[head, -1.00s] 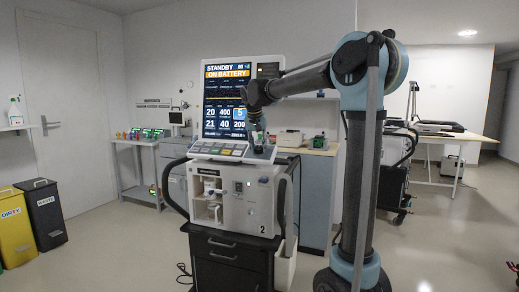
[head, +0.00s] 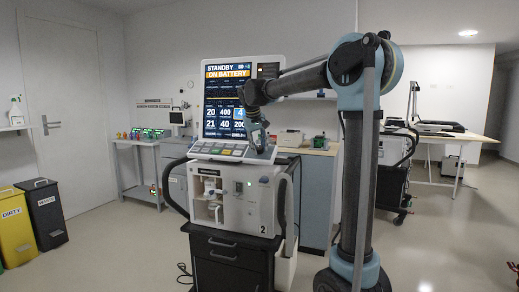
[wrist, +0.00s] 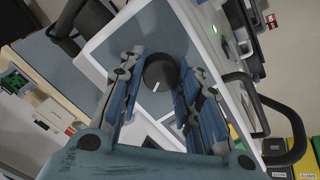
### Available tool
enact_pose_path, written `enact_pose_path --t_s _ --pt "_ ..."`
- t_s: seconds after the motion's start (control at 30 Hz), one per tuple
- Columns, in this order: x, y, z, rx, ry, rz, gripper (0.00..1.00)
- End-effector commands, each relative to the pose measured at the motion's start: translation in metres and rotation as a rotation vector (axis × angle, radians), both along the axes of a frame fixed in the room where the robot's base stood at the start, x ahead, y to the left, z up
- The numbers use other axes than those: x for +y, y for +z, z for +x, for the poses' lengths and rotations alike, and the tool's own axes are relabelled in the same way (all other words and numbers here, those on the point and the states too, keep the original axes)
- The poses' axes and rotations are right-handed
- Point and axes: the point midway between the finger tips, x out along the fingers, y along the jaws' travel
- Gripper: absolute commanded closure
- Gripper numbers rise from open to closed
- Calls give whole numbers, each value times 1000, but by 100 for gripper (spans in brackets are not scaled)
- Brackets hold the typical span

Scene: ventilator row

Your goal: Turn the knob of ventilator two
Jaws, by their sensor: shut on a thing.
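Ventilator two (head: 232,200) stands on a dark cart and has a "2" on its front. Its screen (head: 223,108) reads "STANDBY ON BATTERY", with a highlighted blue box that seems to show 4. In the wrist view, the round black knob (wrist: 158,76) with a white pointer mark sits between the two blue-padded fingers of my gripper (wrist: 158,88). My gripper is shut on the knob. In the head view, my gripper (head: 260,140) is at the right end of the sloped key panel (head: 218,150) and hides the knob.
A dark side handle (head: 173,185) curves out from the ventilator. A counter with devices (head: 318,180) stands behind it. Another ventilator (head: 395,150) and a table (head: 455,136) are at the right. Yellow and black bins (head: 42,215) stand at the left. The floor between is clear.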

Motion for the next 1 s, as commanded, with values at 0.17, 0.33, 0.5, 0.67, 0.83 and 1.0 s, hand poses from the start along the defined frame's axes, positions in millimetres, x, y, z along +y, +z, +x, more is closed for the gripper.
enact_pose_path --t_s 0.17,0.33,0.5,0.67,0.83,1.0 --pt "1 0 0 22 144 -74 92" --pt "1 -1 0 39 264 -134 92" --pt "1 -1 0 54 358 -183 92" --pt "1 -1 0 62 419 -214 92" --pt "1 -1 0 67 456 -232 92" --pt "1 -1 0 69 468 -238 92"
